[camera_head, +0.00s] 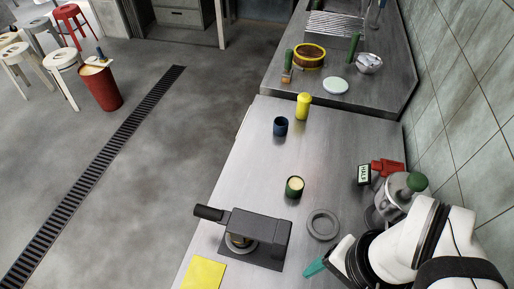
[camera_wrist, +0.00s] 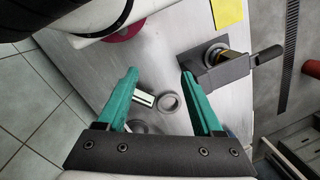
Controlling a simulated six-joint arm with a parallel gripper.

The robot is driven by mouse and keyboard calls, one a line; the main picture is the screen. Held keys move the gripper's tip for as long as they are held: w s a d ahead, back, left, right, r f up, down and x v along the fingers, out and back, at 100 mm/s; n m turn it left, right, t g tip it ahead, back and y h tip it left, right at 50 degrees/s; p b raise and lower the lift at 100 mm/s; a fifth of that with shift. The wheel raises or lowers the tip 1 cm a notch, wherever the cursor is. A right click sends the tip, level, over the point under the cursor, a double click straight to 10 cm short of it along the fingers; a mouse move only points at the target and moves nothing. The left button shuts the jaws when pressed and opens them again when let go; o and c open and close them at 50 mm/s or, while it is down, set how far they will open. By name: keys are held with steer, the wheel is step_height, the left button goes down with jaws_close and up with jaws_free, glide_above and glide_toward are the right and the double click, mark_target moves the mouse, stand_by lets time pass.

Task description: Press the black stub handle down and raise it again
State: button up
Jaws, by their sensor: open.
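The black stub handle (camera_head: 209,214) sticks out to the left from a dark grey press-like device (camera_head: 262,234) on the steel counter. In the wrist view the handle (camera_wrist: 267,54) points right from the device (camera_wrist: 222,72); I cannot tell its exact tilt. A round metal part with a brownish middle (camera_head: 238,243) sits at the device's front. My gripper (camera_head: 318,265) has teal fingers and is to the right of the device, apart from it. In the wrist view my gripper (camera_wrist: 159,74) is open with nothing held, and the handle lies outside the fingers.
A yellow sheet (camera_head: 204,274) lies in front. A green-knobbed machine (camera_head: 398,196) and small sign (camera_head: 364,174) stand by the tiled wall.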

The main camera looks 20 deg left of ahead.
steer(key=w+a+r+n+h, duration=0.1)
steer(key=w+a+r+n, duration=0.1)
steer(key=w+a+n, duration=0.4)
steer(key=r+n+t, duration=0.2)
steer(key=n, duration=1.6)
glide_above(207, 212)
steer(key=s, duration=0.3)
steer(key=shift+h, duration=0.4)
steer(key=w+f, duration=0.1)
steer(key=f, duration=0.4)
steer(key=w+f, duration=0.1)
steer(key=f, duration=0.4)
steer(key=w+f, duration=0.1)
steer(key=f, duration=0.4)
steer(key=shift+f, duration=0.35)
jaws_close()
steer(key=shift+r, duration=0.1)
